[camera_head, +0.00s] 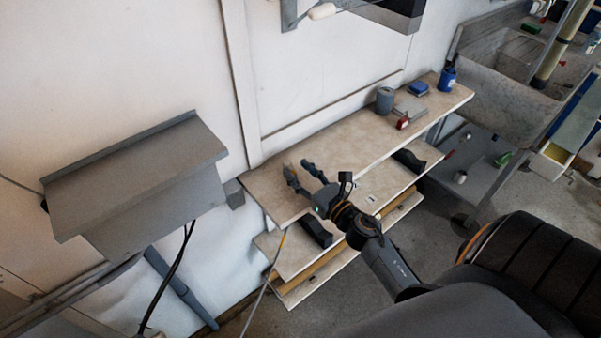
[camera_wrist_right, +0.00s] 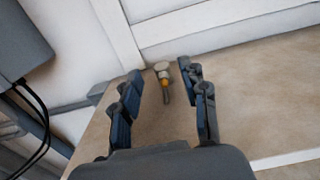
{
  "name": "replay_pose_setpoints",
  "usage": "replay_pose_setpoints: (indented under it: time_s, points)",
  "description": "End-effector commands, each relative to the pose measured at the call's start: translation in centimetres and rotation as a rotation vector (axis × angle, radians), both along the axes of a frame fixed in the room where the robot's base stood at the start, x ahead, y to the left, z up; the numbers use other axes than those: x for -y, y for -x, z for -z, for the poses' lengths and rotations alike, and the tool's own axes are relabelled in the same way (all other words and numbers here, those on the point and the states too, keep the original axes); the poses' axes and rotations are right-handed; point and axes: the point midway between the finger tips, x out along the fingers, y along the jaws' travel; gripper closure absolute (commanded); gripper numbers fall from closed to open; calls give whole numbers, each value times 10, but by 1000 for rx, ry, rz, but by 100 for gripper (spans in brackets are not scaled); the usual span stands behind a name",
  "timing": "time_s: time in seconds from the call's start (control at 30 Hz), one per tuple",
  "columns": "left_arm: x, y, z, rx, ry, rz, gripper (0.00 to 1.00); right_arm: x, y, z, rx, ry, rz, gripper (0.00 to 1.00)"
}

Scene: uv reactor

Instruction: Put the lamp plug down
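My right gripper (camera_head: 298,167) is open above that shelf end. In the right wrist view its fingertips (camera_wrist_right: 161,76) stand on either side of the plug, with a gap on both sides. I cannot tell the exact height of the plug over the shelf. My left gripper is not in view.
A grey sloped box (camera_head: 135,175) hangs on the wall at left, with a black cable below. A grey can (camera_head: 384,100), a red item (camera_head: 403,122) and a blue bottle (camera_head: 447,79) stand at the shelf's right end. The shelf's middle is clear.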

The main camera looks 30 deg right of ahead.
Motion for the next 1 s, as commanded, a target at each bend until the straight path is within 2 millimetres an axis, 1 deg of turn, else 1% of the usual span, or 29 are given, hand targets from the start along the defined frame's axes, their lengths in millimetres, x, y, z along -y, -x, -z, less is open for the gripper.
replay_pose_setpoints:
  time_s: [0.2,0.27,0.37,0.43,0.47,0.6,0.8,0.9,1.0]
  points:
    - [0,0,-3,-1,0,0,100,0,0,-2,0,0,0,56]
    - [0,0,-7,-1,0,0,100,0,0,-6,0,0,0,56]
    - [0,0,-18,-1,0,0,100,0,0,-16,0,-1,0,56]
    - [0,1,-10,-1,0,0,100,1,13,-8,-3,0,1,56]
    - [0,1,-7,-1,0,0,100,2,20,-7,-4,0,1,56]
    - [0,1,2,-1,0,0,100,4,52,-7,-3,0,2,56]
    - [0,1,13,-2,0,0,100,7,92,-9,-2,0,1,56]
    - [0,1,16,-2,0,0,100,9,106,-9,-2,-2,2,56]
    - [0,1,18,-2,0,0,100,9,115,-10,-1,0,0,56]
